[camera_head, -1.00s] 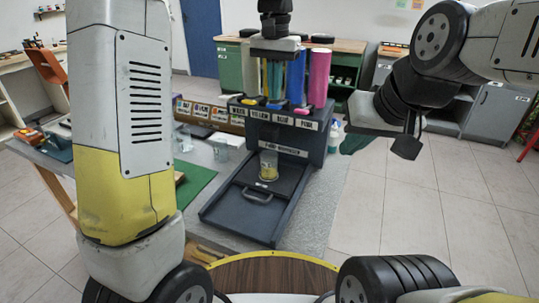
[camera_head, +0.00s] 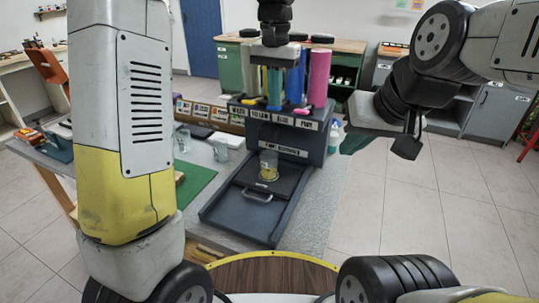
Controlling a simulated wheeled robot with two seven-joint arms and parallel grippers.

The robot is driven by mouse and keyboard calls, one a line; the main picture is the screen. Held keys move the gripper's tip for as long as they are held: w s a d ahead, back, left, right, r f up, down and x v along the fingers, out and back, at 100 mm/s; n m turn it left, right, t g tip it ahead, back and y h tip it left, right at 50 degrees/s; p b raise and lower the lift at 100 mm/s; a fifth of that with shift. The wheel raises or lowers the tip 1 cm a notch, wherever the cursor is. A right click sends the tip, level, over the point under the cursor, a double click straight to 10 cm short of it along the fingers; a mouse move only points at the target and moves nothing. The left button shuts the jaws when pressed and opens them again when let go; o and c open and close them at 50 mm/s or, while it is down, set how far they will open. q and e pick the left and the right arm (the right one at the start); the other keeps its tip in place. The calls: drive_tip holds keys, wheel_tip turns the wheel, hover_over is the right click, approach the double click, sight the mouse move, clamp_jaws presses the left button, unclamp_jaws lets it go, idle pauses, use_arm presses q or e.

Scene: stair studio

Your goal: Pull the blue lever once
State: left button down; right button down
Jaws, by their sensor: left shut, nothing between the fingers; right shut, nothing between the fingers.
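The dark dispenser (camera_head: 312,145) stands on the grey table, with colour labels along its front edge. A small blue lever (camera_head: 276,107) sits above its label, partly hidden by my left gripper. A blue tube (camera_head: 297,78) stands behind it. My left gripper (camera_head: 275,96) comes down from above, in front of the tubes and close over the blue lever. It is shut and empty; I cannot tell whether it touches the lever. My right gripper (camera_head: 409,143) is shut and empty, off to the right of the dispenser and away from it.
A clear cup with yellow contents (camera_head: 268,166) stands on the dispenser's lower platform. A pink tube (camera_head: 318,78) and pink lever (camera_head: 302,111) are to the right of the blue ones. Clear cups (camera_head: 220,150) and a green mat (camera_head: 195,179) lie left. Open floor is at the right.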

sight(274, 109)
use_arm(q)
drive_tip(key=shift+f, duration=2.15)
drive_tip(key=shift+r, duration=3.05)
wheel_tip(274, 109, up, 6)
